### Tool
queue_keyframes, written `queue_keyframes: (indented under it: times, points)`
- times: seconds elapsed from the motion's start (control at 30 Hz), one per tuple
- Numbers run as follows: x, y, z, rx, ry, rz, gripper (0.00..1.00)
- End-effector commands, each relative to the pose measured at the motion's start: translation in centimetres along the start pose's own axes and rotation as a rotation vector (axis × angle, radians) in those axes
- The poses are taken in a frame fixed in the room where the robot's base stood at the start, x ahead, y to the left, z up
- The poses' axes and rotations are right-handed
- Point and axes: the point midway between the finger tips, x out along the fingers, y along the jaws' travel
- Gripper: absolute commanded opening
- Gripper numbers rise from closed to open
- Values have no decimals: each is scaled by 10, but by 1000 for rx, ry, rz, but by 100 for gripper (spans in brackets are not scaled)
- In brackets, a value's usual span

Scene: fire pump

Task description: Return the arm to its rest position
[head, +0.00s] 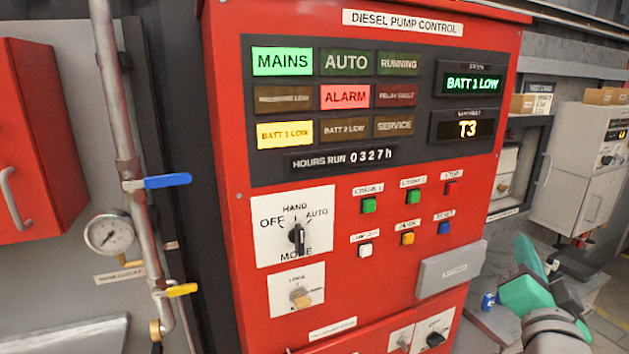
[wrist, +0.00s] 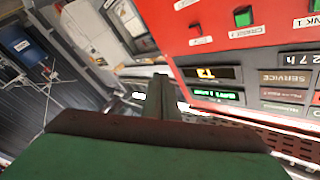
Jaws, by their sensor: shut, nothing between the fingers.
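My gripper (head: 528,288) shows in teal and grey at the lower right of the head view, in front of and right of the red diesel pump control panel (head: 480,130). In the wrist view my gripper (wrist: 160,92) has its fingers together with nothing held. The panel (wrist: 215,45) appears upside down at the upper right of the wrist view, apart from the fingers. Its mode switch (head: 297,238) has its pointer roughly upright. MAINS, ALARM and BATT 1 LOW are lit, and the displays read BATT 1 LOW and T3. Most of my arm is out of view.
A grey box (head: 450,269) juts from the panel's lower right, left of my gripper. Pale cabinets (head: 580,170) stand behind on the right. A pipe with a blue-handled valve (head: 165,181), a yellow-handled valve (head: 180,289) and a gauge (head: 108,232) runs at left.

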Motion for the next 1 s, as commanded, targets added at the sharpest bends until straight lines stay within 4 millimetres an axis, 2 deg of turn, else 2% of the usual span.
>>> queue_keyframes:
  times: [0.37, 0.47, 0.67, 0.87, 1.0]
  points:
    - [-4, 16, 62, -9, -30, 4, 0]
    - [-8, 22, 87, -16, -43, 8, 0]
    - [-26, 38, 157, -38, -81, 14, 0]
    - [-60, 54, 229, -79, -118, 20, 0]
    - [-90, 62, 276, -113, -149, 20, 0]
